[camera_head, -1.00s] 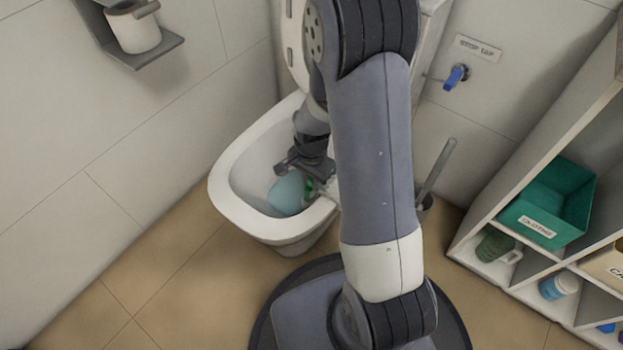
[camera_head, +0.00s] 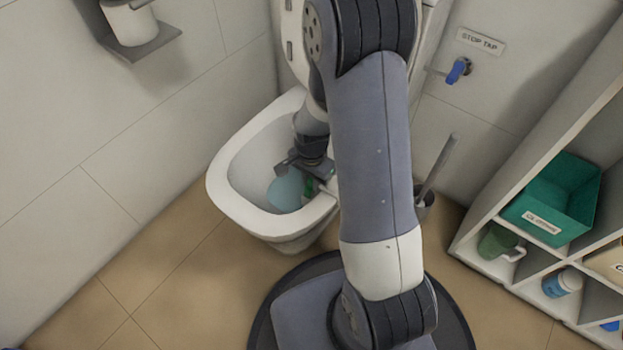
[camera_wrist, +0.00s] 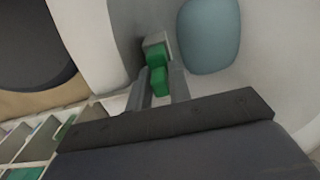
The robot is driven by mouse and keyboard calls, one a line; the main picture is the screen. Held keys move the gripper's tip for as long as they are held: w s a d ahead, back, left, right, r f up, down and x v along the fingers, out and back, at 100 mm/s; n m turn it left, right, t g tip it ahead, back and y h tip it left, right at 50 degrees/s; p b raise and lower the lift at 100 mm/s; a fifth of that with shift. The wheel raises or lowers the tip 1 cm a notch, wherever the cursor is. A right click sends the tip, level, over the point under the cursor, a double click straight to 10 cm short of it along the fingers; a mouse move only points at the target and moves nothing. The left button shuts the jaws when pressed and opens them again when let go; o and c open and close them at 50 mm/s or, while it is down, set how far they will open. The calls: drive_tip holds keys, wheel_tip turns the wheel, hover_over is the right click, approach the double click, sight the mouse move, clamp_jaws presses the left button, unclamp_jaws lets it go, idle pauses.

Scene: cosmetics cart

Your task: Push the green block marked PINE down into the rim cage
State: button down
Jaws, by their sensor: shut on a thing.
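The toilet bowl (camera_head: 233,207) has pale blue-green water (camera_head: 285,190) at its bottom. My gripper (camera_head: 309,178) reaches down inside the right side of the bowl. In the wrist view, my gripper (camera_wrist: 161,88) is shut on a green block (camera_wrist: 159,84) held between its two fingers. I cannot tell how deep the block sits. The PINE mark is not readable.
A toilet brush (camera_head: 437,170) stands right of the bowl. A blue stop tap (camera_head: 457,71) is on the back wall. A shelf unit (camera_head: 478,240) with a green box (camera_head: 556,200) stands at right. The floor left of the bowl is clear.

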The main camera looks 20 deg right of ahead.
drive_tip(key=shift+f+b, duration=0.8)
drive_tip(key=shift+f, duration=0.3)
drive_tip(key=c, duration=1.2)
unclamp_jaws()
drive_tip(key=shift+s, duration=0.1)
wheel_tip(320, 180, up, 11)
drive_tip(key=p, duration=0.5)
drive_tip(key=shift+w+a, duration=0.1)
drive_tip(key=shift+w, duration=0.1)
